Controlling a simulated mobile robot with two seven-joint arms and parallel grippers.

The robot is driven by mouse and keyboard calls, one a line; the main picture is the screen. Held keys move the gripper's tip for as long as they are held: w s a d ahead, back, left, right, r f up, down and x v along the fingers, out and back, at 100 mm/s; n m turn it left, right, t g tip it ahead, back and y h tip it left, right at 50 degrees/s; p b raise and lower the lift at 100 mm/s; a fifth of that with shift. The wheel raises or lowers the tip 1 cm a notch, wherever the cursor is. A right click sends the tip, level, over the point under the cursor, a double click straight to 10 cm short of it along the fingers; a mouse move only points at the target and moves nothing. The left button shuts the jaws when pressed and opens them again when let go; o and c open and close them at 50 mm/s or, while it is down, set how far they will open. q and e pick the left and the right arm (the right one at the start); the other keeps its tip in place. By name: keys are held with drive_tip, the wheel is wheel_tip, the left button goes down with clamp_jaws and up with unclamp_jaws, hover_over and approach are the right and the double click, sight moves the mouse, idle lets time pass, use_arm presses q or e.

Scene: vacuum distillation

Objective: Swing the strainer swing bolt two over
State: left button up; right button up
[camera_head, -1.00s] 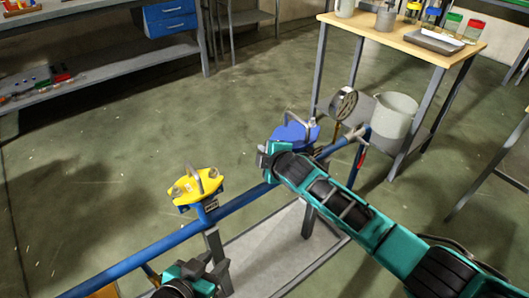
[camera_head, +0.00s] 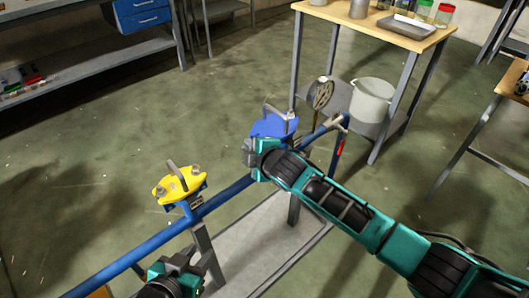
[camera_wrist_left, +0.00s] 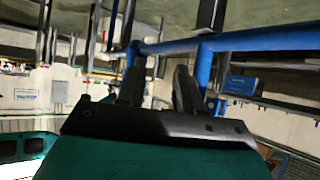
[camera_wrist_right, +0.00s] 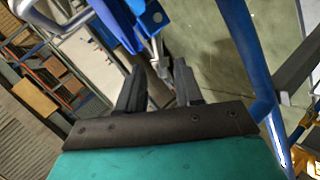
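A yellow strainer cover (camera_head: 180,187) with a grey handle and bolt knobs sits on the blue pipe. A blue cover (camera_head: 272,127) with a grey handle stands further right along the pipe. Which swing bolt is number two cannot be told. My right gripper (camera_head: 250,153) is just below and left of the blue cover, partly hiding it. In the right wrist view its fingers (camera_wrist_right: 160,82) stand apart, with a light grey part beyond the gap below blue metal (camera_wrist_right: 122,22). My left gripper (camera_head: 192,265) is low, below the yellow cover. In the left wrist view its fingers (camera_wrist_left: 158,85) are apart and empty.
The blue pipe (camera_head: 130,258) runs diagonally on grey posts above a pale base plate (camera_head: 262,248). A wooden table (camera_head: 400,42) and a grey bucket (camera_head: 372,100) are behind. Open floor lies to the left.

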use_arm(q)
drive_tip(key=shift+s+a+r+y+p, duration=0.1)
drive_tip(key=shift+s+a+y+p, duration=0.2)
drive_tip(key=shift+s+a+p, duration=0.55)
use_arm(e)
drive_tip(key=v, duration=0.8)
drive_tip(key=shift+s+d, duration=0.15)
drive_tip(key=shift+s, duration=0.1)
use_arm(q)
drive_tip(key=shift+w+d, duration=0.25)
use_arm(e)
drive_tip(key=shift+r, duration=0.1)
